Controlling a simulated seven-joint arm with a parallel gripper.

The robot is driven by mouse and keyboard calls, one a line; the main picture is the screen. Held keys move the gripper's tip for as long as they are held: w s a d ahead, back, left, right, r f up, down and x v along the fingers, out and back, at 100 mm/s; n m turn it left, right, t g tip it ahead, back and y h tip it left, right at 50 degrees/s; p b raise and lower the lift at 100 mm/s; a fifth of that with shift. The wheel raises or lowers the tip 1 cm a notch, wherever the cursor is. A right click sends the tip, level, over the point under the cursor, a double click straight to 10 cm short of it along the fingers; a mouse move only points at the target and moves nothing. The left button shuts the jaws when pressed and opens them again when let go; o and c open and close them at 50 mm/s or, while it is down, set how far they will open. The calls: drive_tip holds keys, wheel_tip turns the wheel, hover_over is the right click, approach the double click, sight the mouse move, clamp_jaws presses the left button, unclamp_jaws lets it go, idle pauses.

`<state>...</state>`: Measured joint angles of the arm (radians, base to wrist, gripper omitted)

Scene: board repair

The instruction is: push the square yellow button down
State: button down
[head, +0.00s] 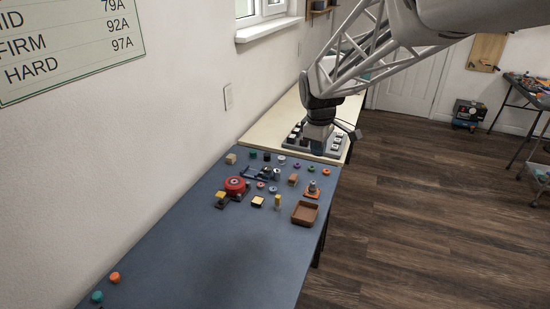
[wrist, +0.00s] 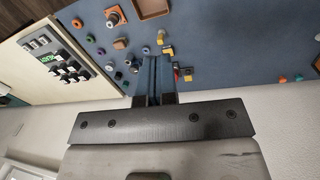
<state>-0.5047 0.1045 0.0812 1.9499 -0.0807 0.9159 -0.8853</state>
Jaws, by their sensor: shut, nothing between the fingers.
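A small square pale-yellow top on a dark base (head: 258,201), which looks like the button, sits on the blue-grey mat in the head view. In the wrist view this yellow piece (wrist: 168,50) is just beyond the fingertips, slightly right. I cannot tell whether it is pressed. My gripper (wrist: 153,60) is shut and empty, its fingers together. In the head view my gripper (head: 318,140) is farther back, over or in front of the keyed panel, apart from the button; its fingertips are hard to make out there.
A yellow upright block (head: 278,201) stands right of the button. A red roll (head: 235,184) on a dark base with a yellow block (head: 221,195) is at its left. A brown tray (head: 305,218) lies farther right. A keyed panel (head: 336,148) is behind. The mat's front is mostly clear.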

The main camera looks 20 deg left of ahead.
drive_tip(key=w+a+f+n, duration=0.2)
drive_tip(key=a+f+n, duration=0.15)
drive_tip(key=a, duration=0.55)
drive_tip(key=w+a+f+n, duration=0.2)
drive_tip(key=a+f, duration=0.3)
drive_tip(key=a, duration=0.3)
drive_tip(key=n, duration=0.6)
approach(220, 194)
drive_tip(key=shift+w+a+h, duration=0.15)
drive_tip(key=shift+w+h, duration=0.05)
drive_tip(key=shift+h, duration=0.1)
drive_tip(key=shift+f, duration=0.2)
drive_tip(key=shift+w+d+f, duration=0.1)
drive_tip(key=shift+w+f, duration=0.05)
drive_tip(key=shift+f, duration=1.5)
drive_tip(key=shift+w+d+f, duration=0.15)
drive_tip(key=shift+f, duration=1.5)
drive_tip(key=shift+f, duration=0.1)
drive_tip(key=shift+f, duration=0.9)
drive_tip(key=shift+s+a+r, duration=0.25)
drive_tip(key=shift+s+a, duration=0.25)
drive_tip(key=shift+s, duration=0.05)
drive_tip(key=shift+s+a+r, duration=0.3)
drive_tip(key=shift+s+a, duration=0.2)
drive_tip(key=shift+s, duration=0.1)
